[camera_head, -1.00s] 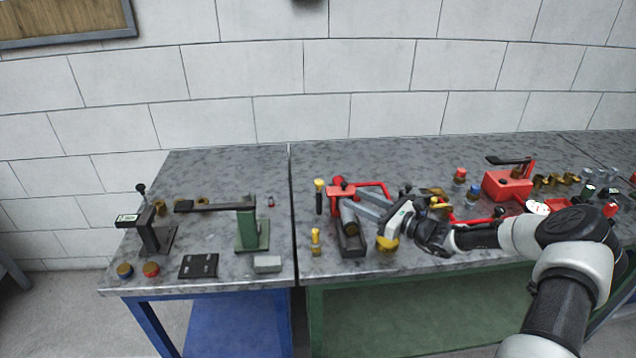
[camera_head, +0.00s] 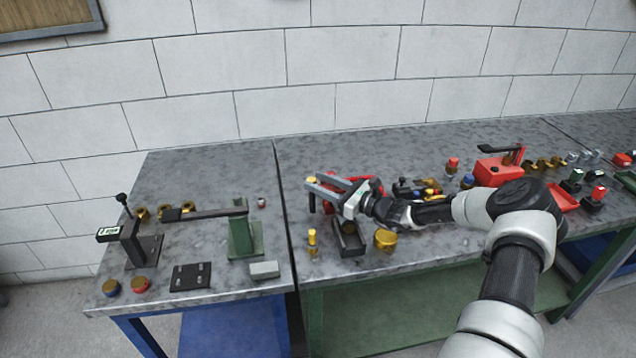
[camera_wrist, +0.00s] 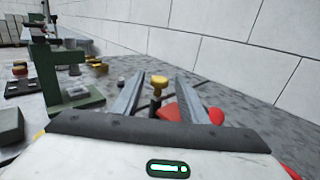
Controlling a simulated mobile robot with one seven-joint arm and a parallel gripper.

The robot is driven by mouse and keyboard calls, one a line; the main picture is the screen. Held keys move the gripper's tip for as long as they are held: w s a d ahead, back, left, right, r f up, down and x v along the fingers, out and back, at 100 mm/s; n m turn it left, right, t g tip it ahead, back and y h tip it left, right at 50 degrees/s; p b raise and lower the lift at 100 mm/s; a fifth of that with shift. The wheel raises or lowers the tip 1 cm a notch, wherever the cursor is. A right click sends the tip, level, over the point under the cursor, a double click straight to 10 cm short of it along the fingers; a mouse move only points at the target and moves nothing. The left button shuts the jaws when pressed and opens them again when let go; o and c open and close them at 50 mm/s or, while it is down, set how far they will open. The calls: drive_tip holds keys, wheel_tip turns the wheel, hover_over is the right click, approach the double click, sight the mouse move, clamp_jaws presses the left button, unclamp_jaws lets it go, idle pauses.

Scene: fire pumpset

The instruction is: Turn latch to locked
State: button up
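A dark flat bar (camera_head: 205,213) runs from a green post (camera_head: 240,232) leftward toward a black stand (camera_head: 130,243) with a white label and an upright black knob, on the left bench. The bar looks roughly level; which part is the latch, and the label text, I cannot tell. My gripper (camera_head: 315,184) is over the left end of the right bench, right of the green post, with its fingers pointing left. In the wrist view my gripper (camera_wrist: 160,80) is open, and a yellow-topped post (camera_wrist: 158,84) shows between its fingers. I see no contact with it. The green post (camera_wrist: 52,75) stands at left there.
A red part (camera_wrist: 205,112) lies by the right finger. A black plate (camera_head: 190,276) and grey block (camera_head: 264,270) lie before the green post.

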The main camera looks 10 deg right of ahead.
sight(311, 180)
drive_tip(key=c, duration=0.9)
drive_tip(key=shift+r+h+p, duration=0.1)
drive_tip(key=shift+h+p, duration=0.2)
drive_tip(key=shift+p, duration=0.1)
drive_tip(key=shift+s+a+m+t+h+p, duration=0.2)
drive_tip(key=shift+a+m+h+p, duration=0.65)
drive_tip(key=shift+m+h, duration=2.45)
drive_tip(key=shift+w+a+m+t+h+p, duration=0.15)
drive_tip(key=shift+a+m+t+h+p, duration=0.25)
drive_tip(key=shift+m+h+p, duration=2.65)
drive_tip(key=shift+s+a+m+t+h+b, duration=0.15)
drive_tip(key=shift+a+m+h+b, duration=1.15)
drive_tip(key=shift+h, duration=3.85)
drive_tip(key=shift+w+d+m+p, duration=0.15)
drive_tip(key=shift+d+m+p, duration=0.4)
drive_tip(key=shift+d+m, duration=0.15)
drive_tip(key=o, duration=1)
